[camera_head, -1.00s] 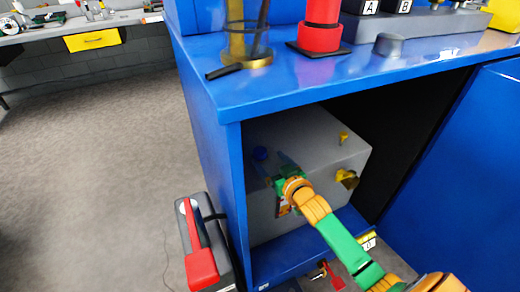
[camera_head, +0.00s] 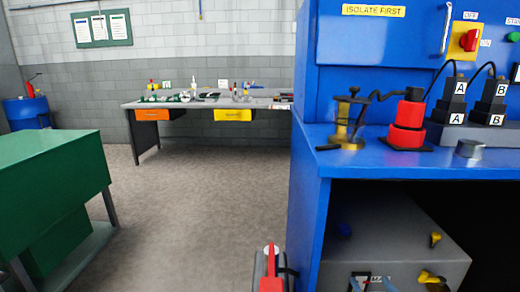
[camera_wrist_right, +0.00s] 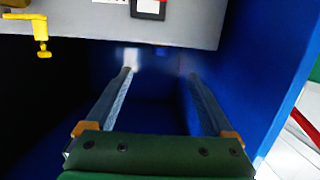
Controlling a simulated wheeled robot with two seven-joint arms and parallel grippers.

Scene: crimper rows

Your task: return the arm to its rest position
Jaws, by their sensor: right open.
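My right gripper (camera_head: 370,284) shows only at the bottom edge of the head view, in front of the grey box (camera_head: 402,238) in the blue cabinet. The rest of that arm is out of frame. In the right wrist view the gripper (camera_wrist_right: 160,75) has its two long fingers spread wide, with nothing between them. The fingers point into the blue compartment, below the lower edge of the grey box (camera_wrist_right: 190,28).
The blue cabinet (camera_head: 308,200) fills the right side; a red and black device (camera_head: 407,125) and a brass stand (camera_head: 346,125) are on its top. A green cabinet (camera_head: 50,190) stands left. A yellow fitting (camera_wrist_right: 41,38) juts from the box.

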